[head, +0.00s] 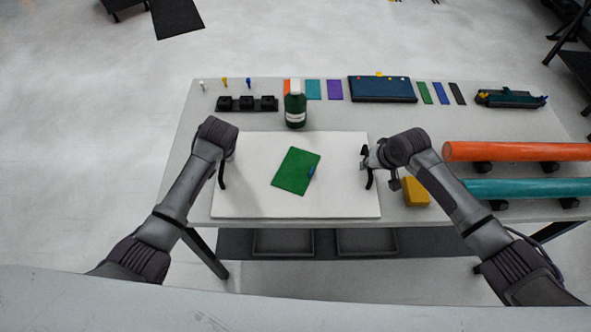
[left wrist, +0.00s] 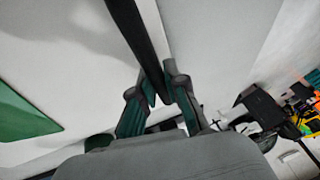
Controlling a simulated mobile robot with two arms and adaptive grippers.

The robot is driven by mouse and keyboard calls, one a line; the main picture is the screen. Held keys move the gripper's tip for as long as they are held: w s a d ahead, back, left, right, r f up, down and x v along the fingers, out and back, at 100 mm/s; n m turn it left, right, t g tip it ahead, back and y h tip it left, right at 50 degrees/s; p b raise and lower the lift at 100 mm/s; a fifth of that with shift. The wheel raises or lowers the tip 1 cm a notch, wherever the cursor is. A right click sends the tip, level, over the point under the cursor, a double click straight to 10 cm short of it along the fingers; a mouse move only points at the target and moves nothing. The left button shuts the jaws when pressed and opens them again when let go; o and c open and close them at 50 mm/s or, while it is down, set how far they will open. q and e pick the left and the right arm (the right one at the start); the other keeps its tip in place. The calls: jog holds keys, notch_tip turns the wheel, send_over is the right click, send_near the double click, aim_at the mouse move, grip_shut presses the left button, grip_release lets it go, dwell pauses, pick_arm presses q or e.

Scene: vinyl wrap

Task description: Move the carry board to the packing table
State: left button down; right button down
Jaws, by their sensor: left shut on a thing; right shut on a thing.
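The carry board (head: 235,200) is a flat white panel, level over the front left part of the white table. In the left wrist view, the left fingers (left wrist: 160,95) are closed around a dark bar (left wrist: 135,30) beside the white board (left wrist: 70,60). I cannot tell whether the board touches the table. No table is clearly identifiable as the packing table.
A dark green bottle (head: 295,108) stands behind the board. A yellow block (head: 415,192) sits right of it, near orange (head: 520,151) and teal (head: 530,188) rolls. Color swatches and a dark blue tray (head: 382,90) line the back. Open floor (head: 90,150) lies left.

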pick_arm(q)
jog(key=shift+r, duration=0.15)
pick_arm(e)
jog(key=shift+r, duration=0.1)
